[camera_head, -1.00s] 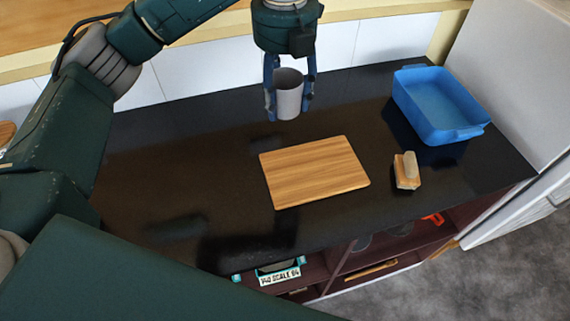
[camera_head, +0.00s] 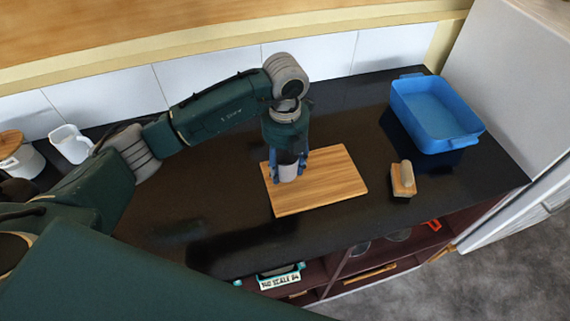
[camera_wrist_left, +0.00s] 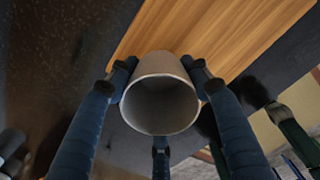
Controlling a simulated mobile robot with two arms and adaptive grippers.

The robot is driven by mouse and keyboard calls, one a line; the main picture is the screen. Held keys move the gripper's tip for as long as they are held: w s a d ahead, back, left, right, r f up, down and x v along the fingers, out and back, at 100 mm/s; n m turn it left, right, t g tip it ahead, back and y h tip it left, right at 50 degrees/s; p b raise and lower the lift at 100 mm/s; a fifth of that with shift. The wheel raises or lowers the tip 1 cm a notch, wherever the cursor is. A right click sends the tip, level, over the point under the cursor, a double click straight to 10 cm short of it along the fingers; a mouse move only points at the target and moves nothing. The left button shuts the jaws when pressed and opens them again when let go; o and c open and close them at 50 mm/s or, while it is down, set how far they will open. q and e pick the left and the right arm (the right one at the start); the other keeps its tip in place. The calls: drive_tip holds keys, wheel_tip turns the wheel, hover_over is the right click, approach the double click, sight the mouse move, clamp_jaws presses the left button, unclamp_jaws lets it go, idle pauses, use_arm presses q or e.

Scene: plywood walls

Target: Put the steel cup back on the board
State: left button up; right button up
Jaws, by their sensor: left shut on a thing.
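The steel cup (camera_head: 287,172) is grey, upright and held in my left gripper (camera_head: 288,165), whose blue fingers close around it. In the head view the cup overlaps the left part of the wooden board (camera_head: 335,182), which lies flat on the dark counter. In the left wrist view the cup's open mouth (camera_wrist_left: 160,104) faces the camera between the fingers, with the board (camera_wrist_left: 215,40) beyond it. I cannot tell whether the cup's base touches the board.
A blue tub (camera_head: 435,112) stands at the back right of the counter. A wooden block with a rounded handle (camera_head: 403,180) lies right of the board. A white jug (camera_head: 70,144) and a lidded canister (camera_head: 18,158) stand at the far left. The front counter is clear.

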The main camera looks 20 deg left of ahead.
use_arm(q)
drive_tip(key=shift+f, duration=0.55)
drive_tip(key=shift+f, duration=0.1)
drive_tip(key=o, duration=1.3)
